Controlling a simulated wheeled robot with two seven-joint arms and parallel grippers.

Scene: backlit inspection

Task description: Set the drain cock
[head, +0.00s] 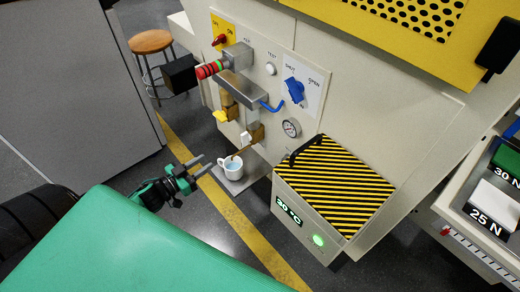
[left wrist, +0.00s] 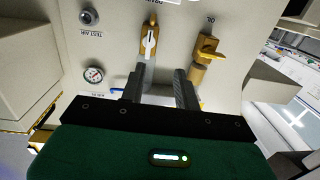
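A brass cock with a white lever (head: 246,138) sits low on the machine's front, above a white mug (head: 230,167). In the left wrist view its white lever (left wrist: 149,43) lies roughly along the brass body. Its label is cut off at the top edge. A second brass cock with a yellow lever (head: 221,117) is beside it, and it shows under an "OIL" label in the wrist view (left wrist: 210,46). My left gripper (head: 200,166) is open and empty, left of the mug and apart from both cocks. My right gripper is not in view.
A blue lever (head: 294,89) and a gauge (head: 291,128) are to the right. A hazard-striped box (head: 334,182) stands right of the mug.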

